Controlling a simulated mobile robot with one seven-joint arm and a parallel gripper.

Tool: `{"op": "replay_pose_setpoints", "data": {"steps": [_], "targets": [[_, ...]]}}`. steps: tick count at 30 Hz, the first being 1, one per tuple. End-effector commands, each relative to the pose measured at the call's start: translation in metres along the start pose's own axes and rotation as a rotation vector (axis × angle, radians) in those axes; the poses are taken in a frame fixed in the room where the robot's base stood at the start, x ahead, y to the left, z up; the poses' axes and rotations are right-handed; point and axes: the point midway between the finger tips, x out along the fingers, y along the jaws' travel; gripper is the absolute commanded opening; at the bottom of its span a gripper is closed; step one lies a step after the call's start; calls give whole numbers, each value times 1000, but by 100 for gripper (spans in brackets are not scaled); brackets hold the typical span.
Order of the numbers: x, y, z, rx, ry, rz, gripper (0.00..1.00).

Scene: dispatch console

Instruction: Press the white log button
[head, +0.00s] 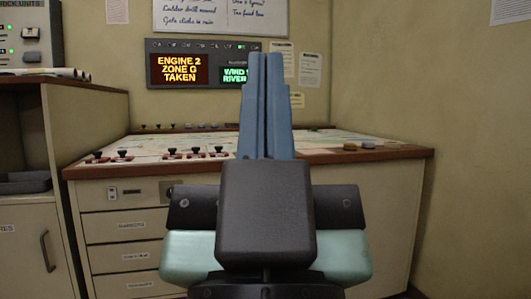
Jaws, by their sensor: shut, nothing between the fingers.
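My gripper (265,62) points up in the middle of the head view. Its two blue fingers are together, shut and empty. It stands in front of the console desk (97,172) and hides the middle of the desk top and part of the display panel (151,84) on the back wall. I cannot make out a white log button for certain. A row of small controls (200,46) runs along the top of the display panel, too small to tell apart. The panel's lit screen (179,70) reads "ENGINE 2 ZONE G TAKEN"; a green screen (234,75) is partly hidden.
Several dark knobs on red bases (196,154) stand along the desk's front left. Drawers (124,227) are below. A cabinet (95,110) with rolled papers (45,73) and a switch unit (32,57) stands left. A wall bounds the right.

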Motion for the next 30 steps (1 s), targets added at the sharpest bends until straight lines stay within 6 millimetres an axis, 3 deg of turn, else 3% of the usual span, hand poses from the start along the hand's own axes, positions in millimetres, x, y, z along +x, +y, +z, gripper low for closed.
{"op": "replay_pose_setpoints", "data": {"steps": [20, 26, 30], "targets": [[1, 0, -1, 0, 0, 0, 0], [19, 0, -18, 0, 0, 0, 0], [45, 0, -43, 0, 0, 0, 0]]}}
